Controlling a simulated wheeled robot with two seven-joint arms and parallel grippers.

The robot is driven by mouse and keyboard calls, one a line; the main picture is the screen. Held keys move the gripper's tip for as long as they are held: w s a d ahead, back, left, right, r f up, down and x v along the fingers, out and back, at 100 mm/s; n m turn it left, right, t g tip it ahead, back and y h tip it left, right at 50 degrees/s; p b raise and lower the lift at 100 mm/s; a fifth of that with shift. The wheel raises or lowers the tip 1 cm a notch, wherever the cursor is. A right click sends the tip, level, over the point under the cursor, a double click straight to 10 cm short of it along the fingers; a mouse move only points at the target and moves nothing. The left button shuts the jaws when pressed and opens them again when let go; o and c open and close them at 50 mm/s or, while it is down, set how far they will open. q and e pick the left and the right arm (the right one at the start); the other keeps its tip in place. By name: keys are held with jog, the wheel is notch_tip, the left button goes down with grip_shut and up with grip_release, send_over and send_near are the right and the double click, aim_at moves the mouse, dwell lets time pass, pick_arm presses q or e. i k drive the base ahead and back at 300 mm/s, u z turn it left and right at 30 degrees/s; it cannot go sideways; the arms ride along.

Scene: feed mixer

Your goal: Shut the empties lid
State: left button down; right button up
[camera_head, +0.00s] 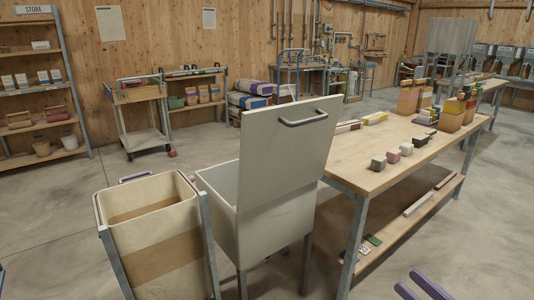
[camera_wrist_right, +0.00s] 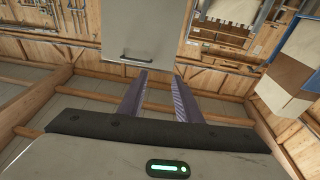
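The empties lid (camera_head: 290,145) is a flat grey panel standing up, leaning slightly, on the grey bin (camera_head: 278,228). A bar handle (camera_head: 304,117) sits near its top edge. The bin stands open behind and left of the lid. In the right wrist view the lid (camera_wrist_right: 145,25) is at the top, with its handle (camera_wrist_right: 137,60) beyond the fingertips. My right gripper (camera_head: 422,284) shows purple fingers at the lower right in the head view, well apart from the lid. In the wrist view its fingers (camera_wrist_right: 160,80) are spread and empty. I see no left gripper.
A wooden workbench (camera_head: 370,178) with several small blocks stands right of the bin, with a lower shelf (camera_head: 385,235). A cloth-lined bag cart (camera_head: 150,215) stands close on the bin's left. Bare floor (camera_head: 60,225) lies at the left.

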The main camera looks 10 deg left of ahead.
aim_at(285, 149)
jog(key=u, duration=0.15)
jog(key=i, duration=1)
